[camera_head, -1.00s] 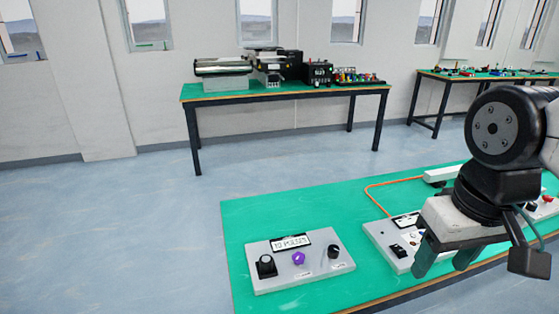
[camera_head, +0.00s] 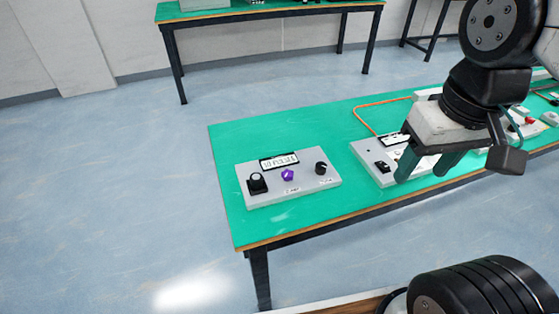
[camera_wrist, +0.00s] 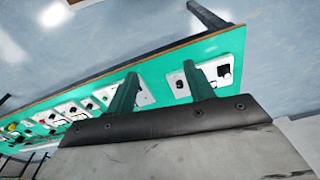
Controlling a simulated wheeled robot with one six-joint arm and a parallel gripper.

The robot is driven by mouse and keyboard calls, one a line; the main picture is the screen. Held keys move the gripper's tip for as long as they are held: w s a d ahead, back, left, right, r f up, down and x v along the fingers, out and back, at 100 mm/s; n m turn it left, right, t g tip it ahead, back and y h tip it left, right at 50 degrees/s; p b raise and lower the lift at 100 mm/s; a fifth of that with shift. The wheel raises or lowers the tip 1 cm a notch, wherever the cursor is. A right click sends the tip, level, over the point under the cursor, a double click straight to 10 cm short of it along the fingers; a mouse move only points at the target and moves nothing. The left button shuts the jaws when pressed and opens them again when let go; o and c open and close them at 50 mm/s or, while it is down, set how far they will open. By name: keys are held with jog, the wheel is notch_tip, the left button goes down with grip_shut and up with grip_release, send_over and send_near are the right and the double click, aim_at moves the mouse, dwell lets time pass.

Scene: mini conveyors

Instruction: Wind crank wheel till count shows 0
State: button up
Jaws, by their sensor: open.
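A grey panel (camera_head: 253,192) lies on the green table. It carries a small display (camera_head: 279,161) whose characters I cannot read clearly. In front of the display are a black control (camera_head: 257,184) at the left, a purple knob (camera_head: 287,174) in the middle and a black round knob (camera_head: 321,168) at the right. I cannot tell which part, if any, is the crank wheel. My gripper (camera_head: 428,170) is open and empty, pointing down in front of a second panel, right of the first. Its fingers also show in the wrist view (camera_wrist: 160,78).
The second grey panel (camera_head: 368,166) has a black switch and is partly hidden by my gripper. An orange cable (camera_head: 366,113) runs behind it on the green table (camera_head: 225,150). More devices sit at the right. Another table (camera_head: 270,14) stands behind. The floor at left is clear.

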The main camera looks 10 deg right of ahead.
jog(key=m+g, duration=0.2)
jog(key=m, duration=0.7)
send_over(321, 165)
notch_tip(321, 165, down, 22)
jog(key=shift+s+r, duration=0.1)
jog(key=shift+s, duration=0.05)
jog(key=shift+t, duration=0.3)
notch_tip(321, 165, down, 8)
jog(key=shift+c, duration=0.3)
